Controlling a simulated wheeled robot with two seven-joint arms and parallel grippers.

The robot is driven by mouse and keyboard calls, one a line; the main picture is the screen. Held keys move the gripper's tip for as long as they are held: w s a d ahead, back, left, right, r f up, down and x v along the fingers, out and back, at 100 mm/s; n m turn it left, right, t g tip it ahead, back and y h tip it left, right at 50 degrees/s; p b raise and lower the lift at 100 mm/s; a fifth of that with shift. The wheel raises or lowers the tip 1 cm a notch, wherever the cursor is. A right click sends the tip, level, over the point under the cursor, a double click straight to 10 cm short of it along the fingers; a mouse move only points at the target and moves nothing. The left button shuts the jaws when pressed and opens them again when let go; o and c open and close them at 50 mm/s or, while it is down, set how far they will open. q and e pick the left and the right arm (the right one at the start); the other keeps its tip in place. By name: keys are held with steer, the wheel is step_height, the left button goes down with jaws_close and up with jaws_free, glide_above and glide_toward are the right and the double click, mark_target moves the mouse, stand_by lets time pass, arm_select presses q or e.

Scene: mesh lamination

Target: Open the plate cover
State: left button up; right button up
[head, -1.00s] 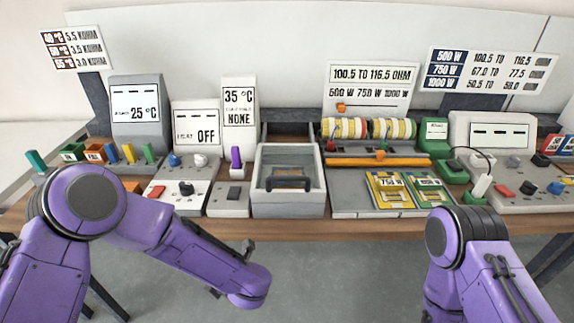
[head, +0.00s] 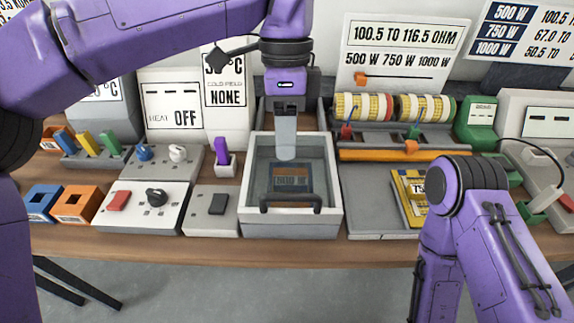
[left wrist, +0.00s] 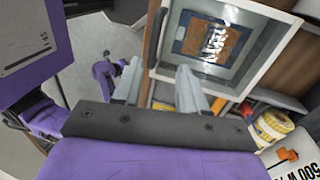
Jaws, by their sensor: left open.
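The plate box (head: 336,190) is a pale grey open-topped tray on the table, with a dark bar handle (head: 290,203) along its front edge. A grey see-through pane, which looks like the plate cover lying flat, fills its top, and a blue and brown labelled plate (head: 291,178) shows inside. The box's rim also shows in the left wrist view (left wrist: 281,42). My left gripper (head: 286,150) hangs fingers down over the back part of the box, behind the handle. In the left wrist view its two fingers (left wrist: 160,85) are apart and empty. My right gripper is out of sight.
Grey switch blocks (head: 211,208) stand close on the left. On the right are an orange bar (head: 385,155), a rack of banded rolls and yellow packets (head: 408,195). Display panels stand behind. The table's front edge (head: 270,250) is clear before the box.

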arm_select(q)
glide_above(287, 196)
step_height(287, 196, down, 5)
steer(key=shift+w+f, duration=0.1)
steer(key=shift+w, duration=0.05)
steer(key=f, duration=0.2)
steer(key=w+f, duration=0.1)
steer(key=f, duration=0.1)
steer(key=shift+s, duration=0.45)
steer(key=shift+w, duration=0.2)
jaws_close()
